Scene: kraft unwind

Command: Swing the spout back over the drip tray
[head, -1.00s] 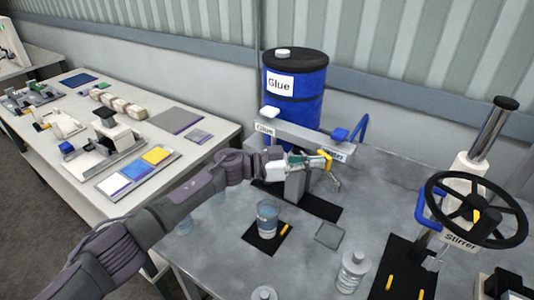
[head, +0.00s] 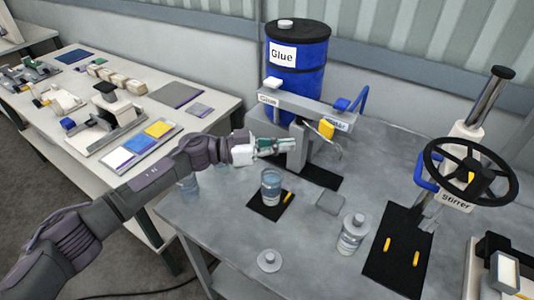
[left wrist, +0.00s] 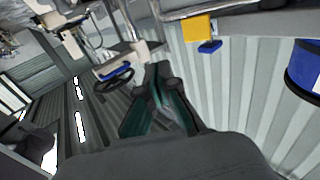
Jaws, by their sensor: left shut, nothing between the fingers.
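A grey dispenser arm (head: 300,108) labelled Glue and Water carries a yellow block (head: 327,128) near its right end. A thin metal spout (head: 335,151) shows below the block. The yellow block also shows in the left wrist view (left wrist: 198,28). My left gripper (head: 294,146) is shut and empty, left of the yellow block and apart from it, in front of the dispenser column. Its teal fingers show in the left wrist view (left wrist: 160,105). A dark mat (head: 321,178) and a small grey plate (head: 331,202) lie below; I cannot tell which is the drip tray.
A blue Glue drum (head: 300,75) stands behind the dispenser. A beaker of water (head: 271,184) stands on a black mat in front. A clear bottle (head: 352,232) and the stirrer's black wheel (head: 472,175) are to the right.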

